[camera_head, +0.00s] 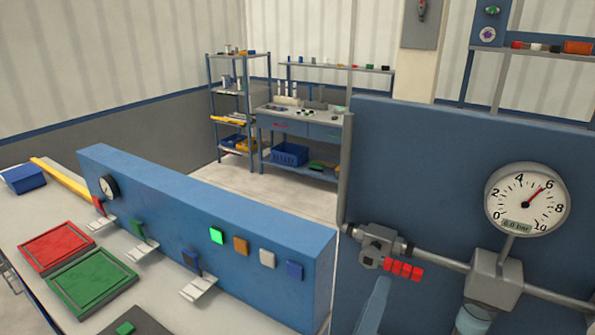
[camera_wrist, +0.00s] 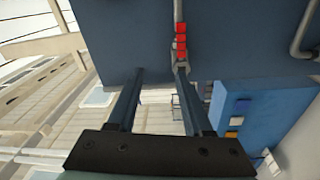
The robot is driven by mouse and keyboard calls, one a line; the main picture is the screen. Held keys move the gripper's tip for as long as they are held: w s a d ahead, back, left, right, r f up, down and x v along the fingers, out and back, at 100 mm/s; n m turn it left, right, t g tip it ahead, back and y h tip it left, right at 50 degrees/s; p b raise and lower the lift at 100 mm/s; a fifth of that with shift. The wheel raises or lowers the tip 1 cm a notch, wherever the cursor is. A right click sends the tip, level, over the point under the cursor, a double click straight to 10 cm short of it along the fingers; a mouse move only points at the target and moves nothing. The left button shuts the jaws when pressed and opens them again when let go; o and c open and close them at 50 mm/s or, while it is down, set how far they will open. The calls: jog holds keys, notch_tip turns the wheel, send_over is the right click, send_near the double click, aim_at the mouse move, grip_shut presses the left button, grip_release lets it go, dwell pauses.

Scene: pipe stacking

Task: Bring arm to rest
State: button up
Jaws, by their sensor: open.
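My gripper (camera_wrist: 158,74) shows in the wrist view, its two dark fingers wide apart with nothing between them. Beyond its right fingertip is the red handle (camera_wrist: 181,38) of a valve, in front of a blue panel; the gap between them is hard to judge. In the head view the red handle (camera_head: 403,270) points right from the grey valve body (camera_head: 377,247) on a pipe. I cannot clearly make out my gripper in the head view. A light blue shape stands below the valve, and I cannot tell what it is.
A round gauge (camera_head: 527,199) stands above the pipe at right. A bench at left bears a blue block (camera_head: 205,212) with coloured squares, a red tray (camera_head: 57,246) and a green tray (camera_head: 90,281). Shelves (camera_head: 230,95) and a workbench stand behind. Open floor lies between.

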jog(key=w+a+r+m+t+y+b, duration=0.1)
jog(key=a+r+m+t, duration=0.1)
jog(key=r, duration=0.3)
jog(key=w+a+r+m+t+y, duration=0.1)
jog(key=r+m, duration=0.1)
jog(key=r, duration=0.4)
jog(key=s+a+r+m+t+y+b, duration=0.1)
jog(key=s+a+r+m+t+y, duration=0.1)
jog(key=r, duration=0.8)
jog(key=s+a+r+m+t+y+b, duration=0.1)
jog(key=s+a+r+m+t+y, duration=0.2)
jog(key=r, duration=0.7)
jog(key=s+a+t+y, duration=0.2)
jog(key=a+t, duration=0.1)
jog(key=shift+s+r+m+y, duration=0.15)
jog(key=shift+r+m+y, duration=0.1)
jog(key=shift+m+y, duration=0.05)
